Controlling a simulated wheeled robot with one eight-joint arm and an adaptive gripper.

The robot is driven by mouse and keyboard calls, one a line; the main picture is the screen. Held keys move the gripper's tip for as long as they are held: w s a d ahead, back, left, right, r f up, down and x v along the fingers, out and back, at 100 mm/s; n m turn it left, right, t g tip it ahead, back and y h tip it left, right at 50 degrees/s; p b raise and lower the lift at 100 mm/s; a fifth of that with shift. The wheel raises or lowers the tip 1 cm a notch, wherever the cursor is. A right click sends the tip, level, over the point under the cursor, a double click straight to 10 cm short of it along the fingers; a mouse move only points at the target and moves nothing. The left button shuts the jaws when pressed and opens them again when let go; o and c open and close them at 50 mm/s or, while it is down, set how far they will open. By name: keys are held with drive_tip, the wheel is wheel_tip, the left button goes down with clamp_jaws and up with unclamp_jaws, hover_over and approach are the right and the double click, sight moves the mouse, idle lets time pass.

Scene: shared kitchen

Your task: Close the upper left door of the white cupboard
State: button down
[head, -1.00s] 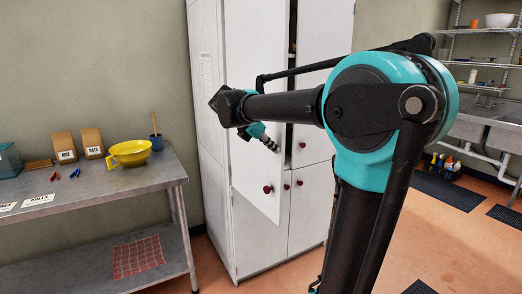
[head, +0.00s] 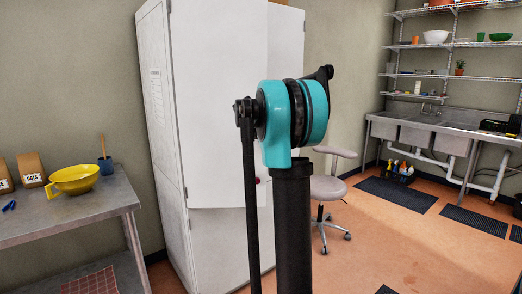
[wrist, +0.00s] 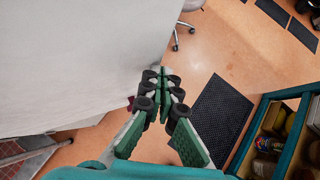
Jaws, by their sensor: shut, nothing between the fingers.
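The white cupboard (head: 163,110) stands left of centre in the head view. Its upper left door (head: 215,100) looks wider than the upper right door (head: 286,60) and seems to stand ajar, partly over it. The exact gap cannot be told. A dark red knob (head: 258,180) shows beside my arm. In the wrist view a large white cupboard surface (wrist: 70,60) fills the left side. My gripper (wrist: 163,72) is shut and empty at the right of its edge; contact cannot be told. A dark red knob (wrist: 130,103) shows by the fingers. My arm hides the gripper in the head view.
A metal table (head: 75,215) with a yellow bowl (head: 76,179) stands left of the cupboard. A chair (head: 327,188) stands to its right. Floor mats (head: 395,193) lie near the sinks. A teal-framed rack (wrist: 262,130) stands right in the wrist view.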

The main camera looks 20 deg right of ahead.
drive_tip(key=w+d, duration=0.2)
drive_tip(key=w, duration=1.6)
drive_tip(key=shift+w, duration=0.25)
